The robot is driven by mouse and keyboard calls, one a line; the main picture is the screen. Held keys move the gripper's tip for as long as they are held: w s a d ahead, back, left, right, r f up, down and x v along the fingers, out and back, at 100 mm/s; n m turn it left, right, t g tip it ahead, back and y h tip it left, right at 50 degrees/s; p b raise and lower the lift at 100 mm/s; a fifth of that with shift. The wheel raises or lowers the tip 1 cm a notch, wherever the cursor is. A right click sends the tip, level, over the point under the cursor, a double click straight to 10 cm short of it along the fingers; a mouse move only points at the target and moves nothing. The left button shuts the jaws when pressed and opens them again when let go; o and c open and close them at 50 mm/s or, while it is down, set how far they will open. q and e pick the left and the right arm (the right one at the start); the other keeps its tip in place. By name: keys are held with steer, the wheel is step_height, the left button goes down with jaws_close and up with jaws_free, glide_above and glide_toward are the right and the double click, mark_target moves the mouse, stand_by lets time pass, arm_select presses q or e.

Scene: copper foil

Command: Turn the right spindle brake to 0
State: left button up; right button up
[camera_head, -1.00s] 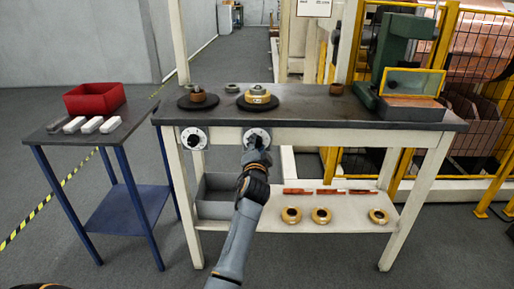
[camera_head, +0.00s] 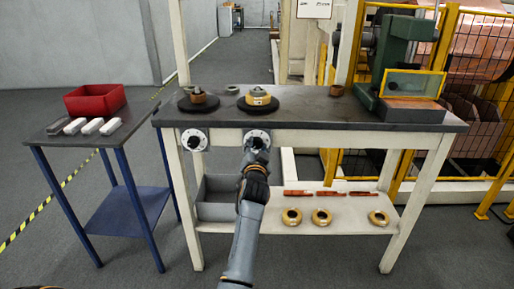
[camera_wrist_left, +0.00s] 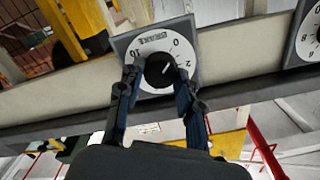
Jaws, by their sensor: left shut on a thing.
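The right spindle brake is a white round dial on a grey square plate (camera_wrist_left: 189,28) on the bench's front rail; it also shows in the head view (camera_head: 257,134). Its black knob (camera_wrist_left: 158,72) sits at the dial's middle, and its white mark points between 0 and 2. My left gripper (camera_wrist_left: 157,78) is shut on the knob, one finger on each side; it covers the dial's lower part in the head view (camera_head: 256,152). The right spindle (camera_head: 258,98), with a brass-coloured spool, stands above on the bench top. My right gripper is not in view.
The left brake dial (camera_head: 194,140) is close by on the same rail, below the left spindle (camera_head: 198,98). A grey bin (camera_head: 215,211) and several brass rings (camera_head: 322,216) are on the lower shelf. A side table (camera_head: 60,139) with a red box (camera_head: 95,98) stands at left.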

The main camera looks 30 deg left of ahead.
arm_select(q)
steer(key=shift+f, duration=0.1)
steer(key=o, duration=1.2)
